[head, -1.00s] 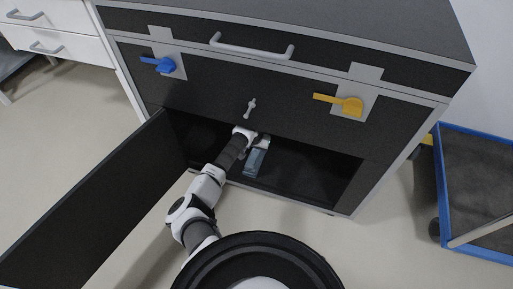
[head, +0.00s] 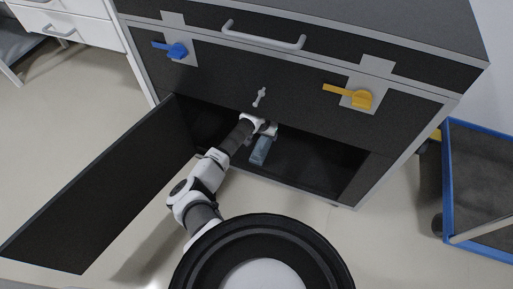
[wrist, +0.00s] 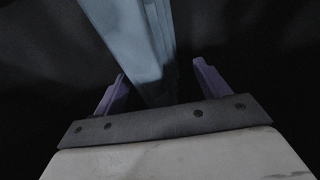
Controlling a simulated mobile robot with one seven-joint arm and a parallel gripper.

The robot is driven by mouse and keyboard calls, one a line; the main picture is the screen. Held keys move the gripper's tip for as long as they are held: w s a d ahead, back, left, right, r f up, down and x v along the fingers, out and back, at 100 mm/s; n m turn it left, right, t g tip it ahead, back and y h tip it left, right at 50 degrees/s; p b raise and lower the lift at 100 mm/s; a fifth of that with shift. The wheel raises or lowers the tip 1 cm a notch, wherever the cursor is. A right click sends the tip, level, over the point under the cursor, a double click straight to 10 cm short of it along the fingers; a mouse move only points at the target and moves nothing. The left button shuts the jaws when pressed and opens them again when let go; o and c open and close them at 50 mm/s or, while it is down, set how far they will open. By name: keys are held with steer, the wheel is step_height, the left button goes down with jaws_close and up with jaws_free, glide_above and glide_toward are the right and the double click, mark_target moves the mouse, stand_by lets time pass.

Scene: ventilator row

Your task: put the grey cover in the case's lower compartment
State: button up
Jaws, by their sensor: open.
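The case (head: 300,75) is a black cabinet with grey edges. Its lower compartment (head: 325,172) is open, with the door (head: 105,190) swung out to the left. The grey cover (head: 261,150) is a long blue-grey piece inside the compartment, left of its middle. It also shows in the wrist view (wrist: 135,45), running away from between my fingers. My gripper (head: 267,130) is inside the compartment at the cover's far end. In the wrist view my gripper (wrist: 160,88) has its two purple fingers apart, one on each side of the cover's near end. Whether they touch it is unclear.
A blue latch (head: 176,49), a yellow latch (head: 360,97) and a small grey handle (head: 259,97) are on the case front above the opening. A blue-rimmed cart (head: 449,190) stands at right. The compartment's right part looks empty.

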mark_target(255, 157)
steer(key=s+a+p, duration=0.1)
steer(key=s, duration=0.2)
steer(key=s+a, duration=0.1)
steer(key=s, duration=0.2)
steer(key=s+a+p, duration=0.1)
steer(key=s, duration=0.3)
steer(key=shift+a+p, duration=0.15)
steer(key=shift+p, duration=0.15)
steer(key=shift+s+a+f, duration=0.1)
steer(key=shift+s+a, duration=0.05)
steer(key=shift+s, duration=0.5)
